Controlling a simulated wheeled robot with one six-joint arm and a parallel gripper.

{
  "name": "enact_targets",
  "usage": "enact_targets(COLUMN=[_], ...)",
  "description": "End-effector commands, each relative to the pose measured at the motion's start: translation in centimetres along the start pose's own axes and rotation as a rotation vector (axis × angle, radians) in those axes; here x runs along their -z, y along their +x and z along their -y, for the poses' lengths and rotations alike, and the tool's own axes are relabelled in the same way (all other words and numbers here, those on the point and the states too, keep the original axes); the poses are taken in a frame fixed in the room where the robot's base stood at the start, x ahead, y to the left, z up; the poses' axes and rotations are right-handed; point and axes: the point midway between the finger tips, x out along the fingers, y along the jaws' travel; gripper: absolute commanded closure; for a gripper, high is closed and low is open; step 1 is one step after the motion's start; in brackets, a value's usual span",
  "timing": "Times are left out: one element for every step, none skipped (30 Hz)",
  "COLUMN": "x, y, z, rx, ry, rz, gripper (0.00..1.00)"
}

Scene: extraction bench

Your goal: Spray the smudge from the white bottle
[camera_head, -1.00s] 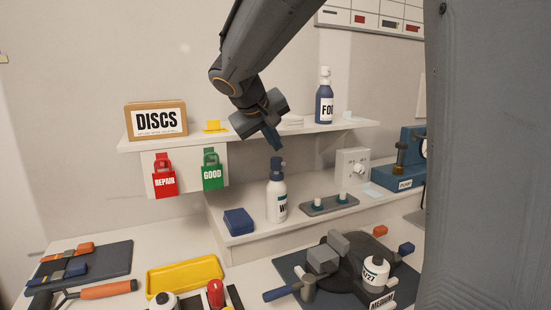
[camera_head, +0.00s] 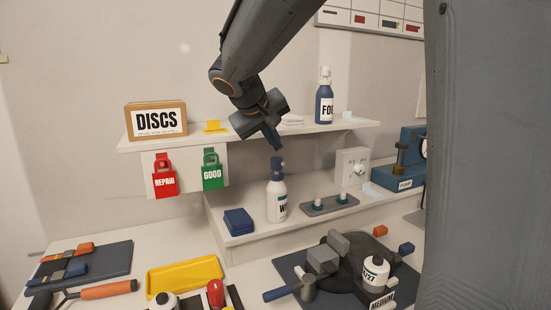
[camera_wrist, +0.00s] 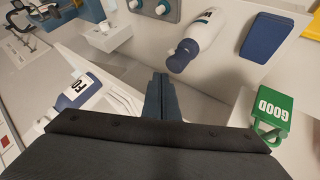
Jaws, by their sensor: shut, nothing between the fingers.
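The white bottle (camera_head: 277,204) stands upright on the lower shelf, with a dark blue spray head and a label starting with "W". It also shows in the wrist view (camera_wrist: 208,30), top centre. My gripper (camera_head: 277,146) points down just above the spray head in the head view, apart from it. In the wrist view my gripper (camera_wrist: 160,88) has its fingers together and empty, with the spray head beyond them to the upper right. I cannot make out the smudge for certain in either view.
A blue "FO" bottle (camera_head: 324,108) stands on the upper shelf (camera_head: 150,144), right of my arm. A blue block (camera_head: 238,221) and a grey tray with knobs (camera_head: 330,206) flank the white bottle. Red and green tags (camera_head: 213,172) hang at left.

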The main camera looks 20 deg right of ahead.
Motion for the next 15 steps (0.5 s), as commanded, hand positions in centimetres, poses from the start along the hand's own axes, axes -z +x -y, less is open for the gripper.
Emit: enact_targets(x=[0.0, 0.0, 0.0, 0.0, -0.01, -0.03, -0.05, -0.08, -0.13, -0.17, -0.22, -0.29, -0.34, -0.38, -0.43], y=[0.0, 0.0, 0.0, 0.0, 0.02, 0.05, 0.09, 0.13, 0.21, 0.28, 0.35, 0.44, 0.5, 0.56, 0.62], z=[0.0, 0.0, 0.0, 0.0, 0.01, 0.04, 0.07, 0.1, 0.16, 0.21, 0.26, 0.34, 0.39, 0.44, 0.48], rx=[0.0, 0.0, 0.0, 0.0, 0.0, 0.0, 0.0, 0.0, 0.0, 0.0, 0.0, 0.0, 0.0, 0.0, 0.0], ry=[0.0, 0.0, 0.0, 0.0, 0.0, 0.0, 0.0, 0.0, 0.0, 0.0, 0.0, 0.0, 0.0, 0.0, 0.0], rz=[0.0, 0.0, 0.0, 0.0, 0.0, 0.0, 0.0, 0.0, 0.0, 0.0, 0.0, 0.0, 0.0, 0.0, 0.0], gripper=[1.0, 1.0, 1.0, 1.0, 1.0, 1.0, 1.0, 1.0, 1.0, 1.0, 1.0, 1.0, 1.0, 1.0, 1.0])
